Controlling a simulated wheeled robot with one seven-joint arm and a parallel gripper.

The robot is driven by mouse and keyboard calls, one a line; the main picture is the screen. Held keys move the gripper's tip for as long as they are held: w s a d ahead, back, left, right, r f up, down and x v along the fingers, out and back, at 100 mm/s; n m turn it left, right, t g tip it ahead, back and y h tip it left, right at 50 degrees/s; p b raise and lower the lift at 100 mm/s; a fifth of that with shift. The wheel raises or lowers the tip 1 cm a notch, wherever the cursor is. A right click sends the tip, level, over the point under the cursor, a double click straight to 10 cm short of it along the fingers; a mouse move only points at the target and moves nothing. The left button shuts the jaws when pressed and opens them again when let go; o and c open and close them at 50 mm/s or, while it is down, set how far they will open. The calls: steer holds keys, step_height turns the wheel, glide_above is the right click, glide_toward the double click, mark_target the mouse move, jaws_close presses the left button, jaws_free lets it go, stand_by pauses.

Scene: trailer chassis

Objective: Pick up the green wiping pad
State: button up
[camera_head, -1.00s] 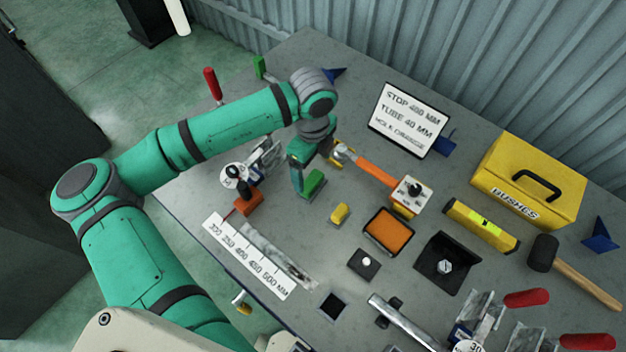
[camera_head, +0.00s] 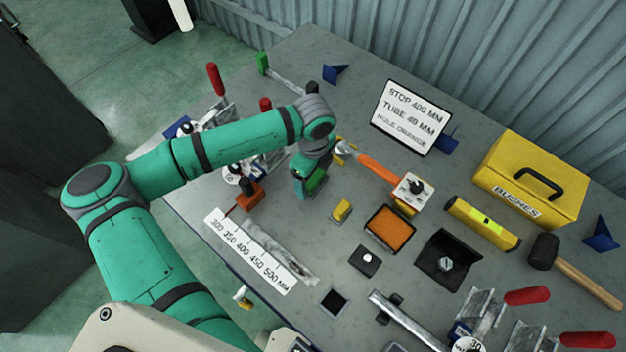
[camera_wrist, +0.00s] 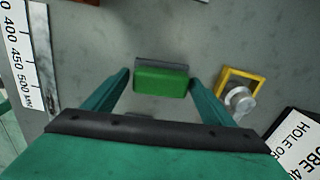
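The green wiping pad (camera_wrist: 161,82) is a small block with a bright green face and a darker grey-green top edge. It stands on the grey bench between my gripper's fingers in the wrist view. My gripper (camera_wrist: 160,80) is open, with a finger on each side of the pad and a visible gap on both sides. In the head view, my gripper (camera_head: 309,188) is low over the bench and partly hides the pad (camera_head: 318,180). I cannot tell how far the fingertips are above the bench.
A yellow block (camera_head: 342,209) and an orange-filled tray (camera_head: 389,230) lie to the right. A yellow-framed fitting (camera_wrist: 240,92) with a metal knob is right of my gripper. A white ruler plate (camera_head: 250,251) lies to the left. The lettered sign (camera_head: 411,118) stands behind.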

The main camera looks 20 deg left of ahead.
steer(key=c, duration=0.9)
steer(key=shift+o, duration=0.2)
steer(key=shift+r, duration=0.15)
steer(key=shift+w+r, duration=0.1)
steer(key=shift+r, duration=0.5)
steer(key=s+r, duration=0.1)
steer(key=r, duration=0.1)
steer(key=s+r, duration=0.1)
steer(key=r, duration=0.1)
steer(key=s+r, duration=0.2)
steer(key=shift+a+r, duration=0.3)
steer(key=shift+a, duration=0.1)
steer(key=s+a+r, duration=0.1)
steer(key=s+r, duration=0.4)
steer(key=s, duration=0.5)
steer(key=shift+a, duration=0.1)
